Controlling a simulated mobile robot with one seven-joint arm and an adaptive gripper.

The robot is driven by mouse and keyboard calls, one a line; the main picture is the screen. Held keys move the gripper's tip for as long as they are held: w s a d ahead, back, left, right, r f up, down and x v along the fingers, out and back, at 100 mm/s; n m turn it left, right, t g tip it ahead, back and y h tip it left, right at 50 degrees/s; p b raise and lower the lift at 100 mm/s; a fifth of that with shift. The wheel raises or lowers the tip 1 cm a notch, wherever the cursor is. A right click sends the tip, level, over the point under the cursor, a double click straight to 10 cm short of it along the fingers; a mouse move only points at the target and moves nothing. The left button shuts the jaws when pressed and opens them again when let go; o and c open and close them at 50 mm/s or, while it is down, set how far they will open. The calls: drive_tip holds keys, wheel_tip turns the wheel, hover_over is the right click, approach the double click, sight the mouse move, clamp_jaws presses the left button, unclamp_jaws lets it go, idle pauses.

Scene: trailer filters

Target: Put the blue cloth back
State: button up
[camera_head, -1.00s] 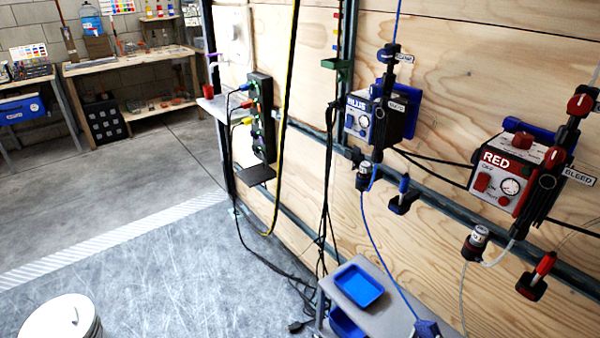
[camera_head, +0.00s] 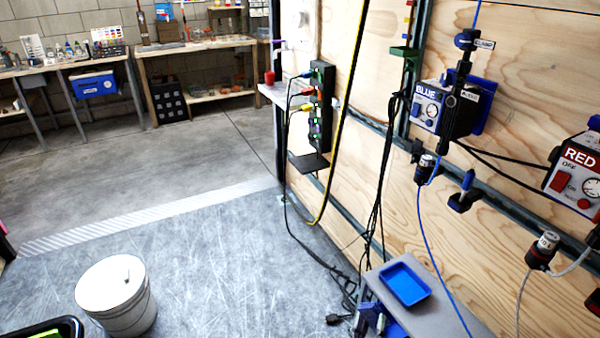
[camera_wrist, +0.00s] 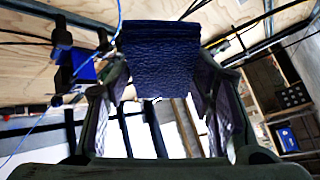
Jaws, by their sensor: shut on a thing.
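The blue cloth (camera_wrist: 158,58) is dark blue and quilted-looking in the wrist view. It hangs between the two fingers of my gripper (camera_wrist: 162,82), which is shut on it. The cloth and my gripper do not show in the head view. An empty-looking blue tray (camera_head: 405,282) lies on a small grey shelf (camera_head: 440,301) by the wooden wall at the lower right of the head view. More blue trays or bins (camera_head: 369,318) show partly below it.
A white bucket (camera_head: 117,297) stands on the grey floor at lower left, beside a black tub (camera_head: 41,331). The BLUE box (camera_head: 428,107) and RED box (camera_head: 575,178) hang on the wall with hoses. Cables hang near the shelf. The middle floor is clear.

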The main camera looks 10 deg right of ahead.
drive_tip(key=w+a+f+n+t+y+b, duration=0.1)
drive_tip(key=a+y, duration=0.3)
drive_tip(key=a, duration=0.8)
drive_tip(key=w+a+f+n+t+y+b, duration=0.1)
drive_tip(key=w+a+f+n+y+b, duration=0.1)
drive_tip(key=a, duration=1.1)
drive_tip(key=w+f+n+y, duration=0.1)
drive_tip(key=n+y, duration=0.1)
drive_tip(key=y, duration=0.1)
drive_tip(key=shift+a+f, duration=0.2)
drive_tip(key=shift+a, duration=0.05)
